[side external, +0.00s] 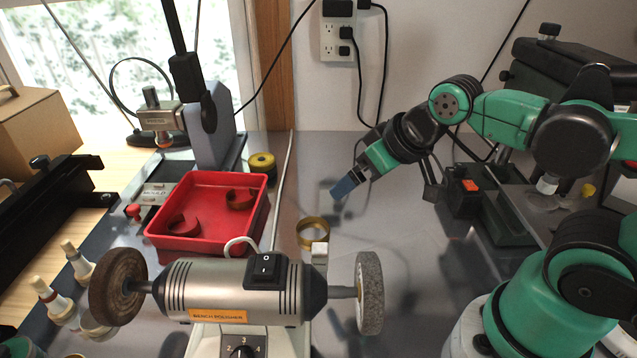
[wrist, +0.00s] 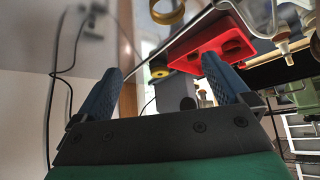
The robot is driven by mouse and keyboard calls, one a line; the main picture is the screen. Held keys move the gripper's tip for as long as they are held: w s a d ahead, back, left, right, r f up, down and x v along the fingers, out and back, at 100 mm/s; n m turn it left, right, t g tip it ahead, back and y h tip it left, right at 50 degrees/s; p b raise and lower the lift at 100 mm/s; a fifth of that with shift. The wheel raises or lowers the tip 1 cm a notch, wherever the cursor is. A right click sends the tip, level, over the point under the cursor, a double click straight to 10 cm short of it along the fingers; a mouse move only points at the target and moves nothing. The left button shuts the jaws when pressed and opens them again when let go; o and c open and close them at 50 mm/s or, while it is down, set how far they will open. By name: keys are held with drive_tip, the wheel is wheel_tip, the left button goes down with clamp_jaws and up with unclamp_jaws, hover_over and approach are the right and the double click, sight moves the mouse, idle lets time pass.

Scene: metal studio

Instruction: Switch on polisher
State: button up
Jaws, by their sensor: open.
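The bench polisher (side external: 215,290) stands at the front centre in the side view, a silver motor body with a brown wheel on its left and a grey wheel on its right. Its black rocker switch (side external: 266,270), marked I and O, sits on top of the body. A dial with numbers (side external: 243,352) is on the base below, cut off by the picture edge. My gripper (side external: 343,187) is above the table, behind and to the right of the polisher, apart from it. In the wrist view my gripper (wrist: 160,88) has its two blue fingers spread with nothing between them.
A red tray (side external: 157,241) with ring pieces stands behind the polisher; it also shows in the wrist view (wrist: 230,45). A brass ring (side external: 313,233) and a yellow spool (side external: 262,163) are on the table. A black-and-green device (side external: 490,215) stands at right. The grey table centre is fairly clear.

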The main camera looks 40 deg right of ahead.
drive_tip(key=shift+a+r, duration=0.15)
drive_tip(key=c, duration=0.4)
drive_tip(key=a+r, duration=0.1)
drive_tip(key=w+a+r+n+g, duration=0.1)
drive_tip(key=shift+a+r+y, duration=0.15)
drive_tip(key=shift+r+y, duration=0.15)
drive_tip(key=shift+y, duration=0.1)
drive_tip(key=c, duration=0.7)
drive_tip(key=a+r+n, duration=0.1)
drive_tip(key=a+r+g, duration=0.1)
drive_tip(key=a+r, duration=0.1)
drive_tip(key=w+a+r+n+g, duration=0.1)
drive_tip(key=shift+a+r+n+y, duration=0.2)
drive_tip(key=shift+a+n+y, duration=0.1)
drive_tip(key=shift+a+y, duration=0.1)
clamp_jaws()
drive_tip(key=s+a+r+n+g, duration=0.3)
drive_tip(key=a+r+n+g, duration=0.2)
drive_tip(key=a+r, duration=0.3)
drive_tip(key=shift+s+a+r+h, duration=0.2)
drive_tip(key=shift+a+h, duration=0.1)
drive_tip(key=shift+a, duration=0.75)
